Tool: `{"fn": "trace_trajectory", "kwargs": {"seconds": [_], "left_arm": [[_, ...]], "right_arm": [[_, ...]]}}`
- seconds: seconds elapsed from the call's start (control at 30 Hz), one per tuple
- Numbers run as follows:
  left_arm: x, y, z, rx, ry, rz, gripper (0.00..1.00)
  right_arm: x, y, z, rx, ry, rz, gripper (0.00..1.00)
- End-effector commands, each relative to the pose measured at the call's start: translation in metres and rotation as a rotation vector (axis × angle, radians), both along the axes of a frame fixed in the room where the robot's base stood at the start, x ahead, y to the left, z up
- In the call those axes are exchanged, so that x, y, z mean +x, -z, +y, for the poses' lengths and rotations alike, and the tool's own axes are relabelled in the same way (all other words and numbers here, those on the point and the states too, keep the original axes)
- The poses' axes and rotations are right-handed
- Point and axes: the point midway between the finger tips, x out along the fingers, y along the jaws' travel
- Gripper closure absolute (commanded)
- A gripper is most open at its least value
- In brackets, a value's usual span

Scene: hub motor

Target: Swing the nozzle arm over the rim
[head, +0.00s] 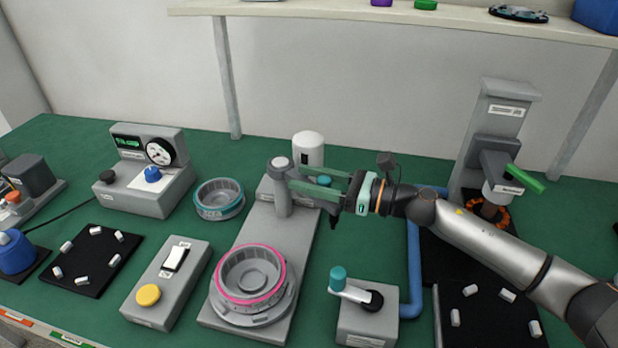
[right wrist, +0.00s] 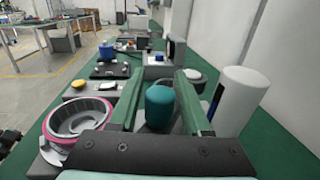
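The rim is the pink edge of a round grey hub (head: 219,288) on a round plate at the front of a grey station. It also shows in the right wrist view (right wrist: 50,125). Behind it stands a grey post (head: 283,196) with a round cap; the nozzle arm at its top is mostly hidden by my gripper. A teal knob (right wrist: 159,106) stands between the fingers of my right gripper (head: 298,177). The fingers are open, one on each side of the knob, with a visible gap on the right. My left gripper is not in view.
A white cylinder (head: 308,150) stands close behind the post. A teal-rimmed ring (head: 219,199) lies left of the station. A switch box (head: 168,283) with a yellow button is at the front left. A small box with a teal-knobbed lever (head: 367,321) stands at the front right.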

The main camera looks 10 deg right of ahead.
Motion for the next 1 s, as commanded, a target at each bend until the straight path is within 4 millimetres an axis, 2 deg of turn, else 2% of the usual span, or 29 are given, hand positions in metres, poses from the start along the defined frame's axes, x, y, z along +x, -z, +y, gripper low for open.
{"fn": "trace_trajectory", "kwargs": {"seconds": [0.07, 0.4, 1.0], "left_arm": [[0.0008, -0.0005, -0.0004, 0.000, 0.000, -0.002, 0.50], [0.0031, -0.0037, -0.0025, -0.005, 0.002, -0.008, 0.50], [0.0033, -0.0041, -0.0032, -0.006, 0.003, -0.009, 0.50]], "right_arm": [[-0.0001, 0.0001, -0.0002, 0.000, 0.000, 0.000, 0.62], [-0.0002, 0.0001, -0.0002, 0.001, 0.000, 0.001, 1.00], [-0.0002, 0.0001, -0.0003, 0.001, 0.000, 0.001, 1.00]]}}
